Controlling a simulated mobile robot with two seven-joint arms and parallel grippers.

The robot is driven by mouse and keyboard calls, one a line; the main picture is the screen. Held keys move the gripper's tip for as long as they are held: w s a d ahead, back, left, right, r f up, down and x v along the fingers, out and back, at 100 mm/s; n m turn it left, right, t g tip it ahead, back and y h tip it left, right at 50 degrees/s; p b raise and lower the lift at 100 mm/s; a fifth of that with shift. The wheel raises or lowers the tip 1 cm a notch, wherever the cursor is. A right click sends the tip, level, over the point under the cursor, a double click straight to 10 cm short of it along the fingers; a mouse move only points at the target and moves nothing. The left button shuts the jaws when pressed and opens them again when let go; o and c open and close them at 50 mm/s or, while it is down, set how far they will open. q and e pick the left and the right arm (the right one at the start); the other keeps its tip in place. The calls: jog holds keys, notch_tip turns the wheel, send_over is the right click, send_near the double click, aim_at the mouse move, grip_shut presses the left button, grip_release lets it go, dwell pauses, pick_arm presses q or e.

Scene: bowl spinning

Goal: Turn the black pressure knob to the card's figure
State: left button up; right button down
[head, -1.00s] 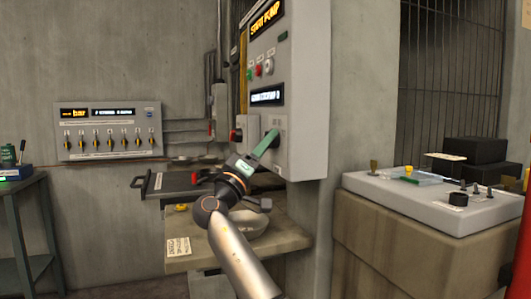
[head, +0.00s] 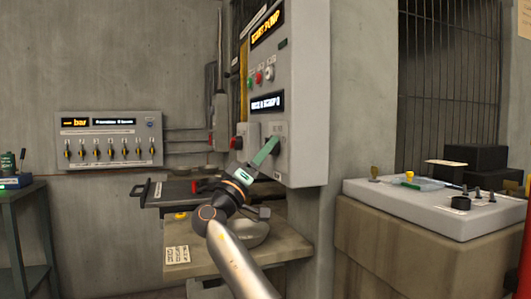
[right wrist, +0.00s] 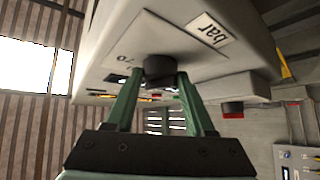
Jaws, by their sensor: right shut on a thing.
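The black pressure knob (right wrist: 160,68) sits on a pale plate marked "bar" and "70" on the cabinet's face. My right gripper (right wrist: 157,85) has its two green fingers on either side of the knob, shut on it. In the head view my right gripper (head: 273,146) reaches up to the cabinet (head: 304,110) and hides most of the knob. A white card (head: 177,255) with small print lies on the bench below; its figure is too small to read. My left gripper is not in view.
A red button (head: 237,143) is left of the knob; it also shows in the right wrist view (right wrist: 233,110). A metal bowl (head: 250,233) rests on the bench (head: 285,245) under my arm. A grey console (head: 410,206) stands at right.

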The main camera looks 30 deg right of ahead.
jog(key=shift+c, duration=1.4)
grip_release()
jog(key=shift+r, duration=0.1)
jog(key=v, duration=1.2)
jog(key=shift+a, duration=0.15)
jog(key=shift+s, duration=0.1)
